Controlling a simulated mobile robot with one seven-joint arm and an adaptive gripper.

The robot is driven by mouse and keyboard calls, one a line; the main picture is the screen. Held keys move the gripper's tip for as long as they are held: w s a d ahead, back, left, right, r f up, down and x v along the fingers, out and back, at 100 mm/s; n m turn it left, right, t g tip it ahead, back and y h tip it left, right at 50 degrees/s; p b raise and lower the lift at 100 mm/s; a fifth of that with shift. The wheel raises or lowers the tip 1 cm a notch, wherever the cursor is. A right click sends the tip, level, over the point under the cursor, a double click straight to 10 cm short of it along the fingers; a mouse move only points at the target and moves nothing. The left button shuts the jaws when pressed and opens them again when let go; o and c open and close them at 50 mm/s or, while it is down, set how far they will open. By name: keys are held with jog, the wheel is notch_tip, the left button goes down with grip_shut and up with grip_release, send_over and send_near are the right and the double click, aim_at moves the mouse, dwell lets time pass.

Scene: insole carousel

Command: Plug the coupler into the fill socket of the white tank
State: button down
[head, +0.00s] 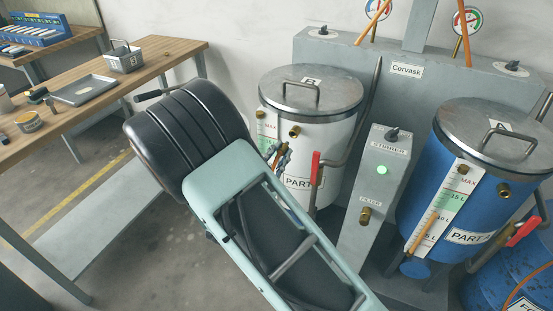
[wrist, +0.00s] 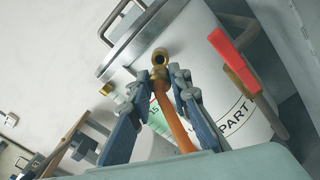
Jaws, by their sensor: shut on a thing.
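The white tank (head: 335,135) stands against the grey panel with a metal lid; it fills the middle of the wrist view (wrist: 205,50). Its brass fill socket (head: 294,131) is on the front, right of the level strip; in the wrist view the socket (wrist: 160,56) lies just beyond my fingertips. My gripper (wrist: 160,77) is shut on the brass coupler (wrist: 158,73), with an orange hose (wrist: 172,118) running back between the fingers. In the head view my gripper (head: 281,155) is just below the socket. Coupler and socket overlap in view; I cannot tell whether they touch.
A red-handled valve (head: 315,168) is right of my gripper, close to the tank. A grey stirrer post (head: 378,185) and a blue tank (head: 455,140) stand farther right. A wooden bench (head: 150,66) with a tray (head: 84,90) is at the left.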

aim_at(277, 158)
jog(key=shift+x, duration=1.5)
jog(key=shift+b+x, duration=0.95)
jog(key=shift+x, duration=0.55)
dwell(0.9)
jog(key=c, duration=1.7)
grip_release()
jog(key=v, duration=1.2)
